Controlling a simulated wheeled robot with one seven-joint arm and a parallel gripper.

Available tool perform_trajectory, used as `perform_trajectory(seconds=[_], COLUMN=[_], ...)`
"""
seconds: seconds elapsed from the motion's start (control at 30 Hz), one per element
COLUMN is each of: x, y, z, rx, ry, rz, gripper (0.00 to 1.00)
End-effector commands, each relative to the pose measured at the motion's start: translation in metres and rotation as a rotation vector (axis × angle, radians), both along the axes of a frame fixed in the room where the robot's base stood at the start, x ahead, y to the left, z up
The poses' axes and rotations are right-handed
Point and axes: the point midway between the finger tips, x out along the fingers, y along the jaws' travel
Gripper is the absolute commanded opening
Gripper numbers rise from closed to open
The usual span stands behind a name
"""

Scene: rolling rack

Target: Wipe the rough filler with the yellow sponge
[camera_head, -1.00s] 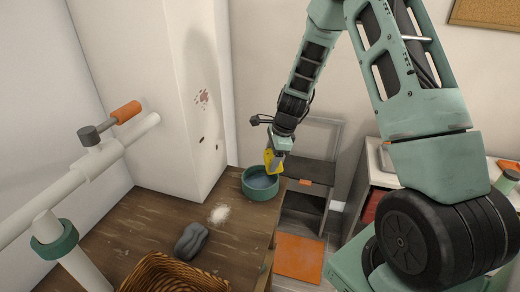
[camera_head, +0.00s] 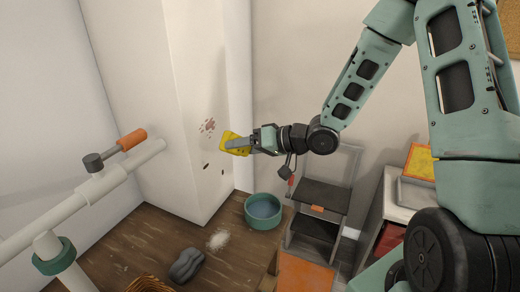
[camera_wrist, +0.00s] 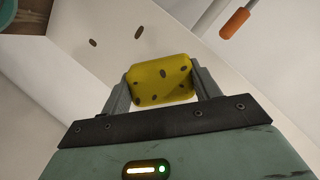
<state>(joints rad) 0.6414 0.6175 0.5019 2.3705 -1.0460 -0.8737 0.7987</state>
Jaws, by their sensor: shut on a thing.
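My gripper (camera_head: 248,143) is shut on the yellow sponge (camera_head: 232,143), which has dark spots. The sponge also shows between the fingers in the wrist view (camera_wrist: 160,80). In the head view it is held up beside the white column (camera_head: 190,110), just right of a reddish-brown stain (camera_head: 207,126). I cannot tell whether it touches the column. Small dark marks (camera_head: 206,166) are on the column below the stain; similar marks (camera_wrist: 138,32) show in the wrist view. A rough white patch (camera_head: 218,240) lies on the brown wooden surface. I cannot tell which mark is the filler.
A teal bowl (camera_head: 263,211) stands below the gripper. A dark grey lump (camera_head: 187,264) and a wicker basket (camera_head: 150,284) are at the front. A white pipe with an orange handle (camera_head: 132,139) crosses the left. A small shelf unit (camera_head: 317,210) stands right of the bowl.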

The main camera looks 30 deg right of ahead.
Motion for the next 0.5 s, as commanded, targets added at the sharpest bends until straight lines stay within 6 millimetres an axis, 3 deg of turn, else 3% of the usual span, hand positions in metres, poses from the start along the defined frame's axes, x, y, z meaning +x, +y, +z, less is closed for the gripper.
perform_trajectory(seconds=[0.23, 0.5], x=[-0.016, 0.001], y=[0.021, 0.033], z=[0.016, 0.014], rx=[0.029, 0.028], ry=[-0.045, -0.048], rz=[0.120, 0.125], gripper=[0.43, 0.43])
